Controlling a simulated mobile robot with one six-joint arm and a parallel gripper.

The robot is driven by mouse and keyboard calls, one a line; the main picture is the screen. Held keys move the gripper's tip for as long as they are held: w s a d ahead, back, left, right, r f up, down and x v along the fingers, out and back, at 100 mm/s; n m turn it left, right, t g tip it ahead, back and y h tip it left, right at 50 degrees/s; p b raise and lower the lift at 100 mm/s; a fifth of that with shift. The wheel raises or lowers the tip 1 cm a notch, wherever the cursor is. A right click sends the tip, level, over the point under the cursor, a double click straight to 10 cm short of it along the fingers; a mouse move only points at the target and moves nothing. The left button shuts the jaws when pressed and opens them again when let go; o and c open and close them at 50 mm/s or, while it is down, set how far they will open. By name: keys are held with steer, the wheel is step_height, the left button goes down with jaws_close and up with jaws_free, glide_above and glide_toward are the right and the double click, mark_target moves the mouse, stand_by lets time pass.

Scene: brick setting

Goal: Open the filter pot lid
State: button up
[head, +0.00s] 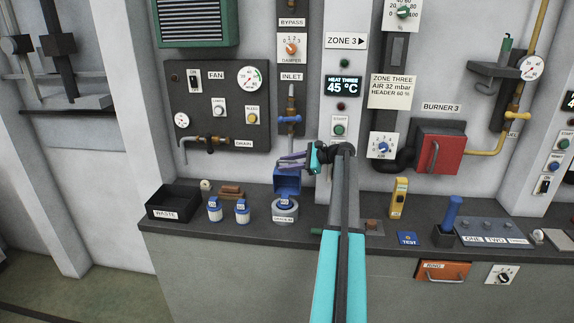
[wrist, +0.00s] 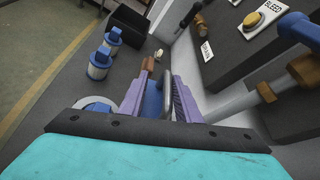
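A round grey pot (head: 285,215) with a white label and a blue centre stands on the counter, and its rim shows in the wrist view (wrist: 95,104). A blue panel (head: 287,184) rises behind it and appears to be its lid, raised; the hinge is not clear. The blue panel shows between my fingers in the wrist view (wrist: 152,100), with a grey bar handle (wrist: 167,88). The fingers (wrist: 158,92) are apart, on either side of the handle, with a gap visible.
Two white canisters with blue tops (head: 214,212) (head: 242,213) stand left of the pot. Pipework with a blue-handled valve (head: 290,119) runs down the wall close above my gripper.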

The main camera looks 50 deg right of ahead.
steer(key=shift+s, duration=0.1)
steer(key=b+v, duration=0.4)
steer(key=v, duration=0.9)
steer(key=shift+s+d, duration=0.15)
steer(key=shift+s, duration=0.15)
steer(key=shift+r, duration=0.25)
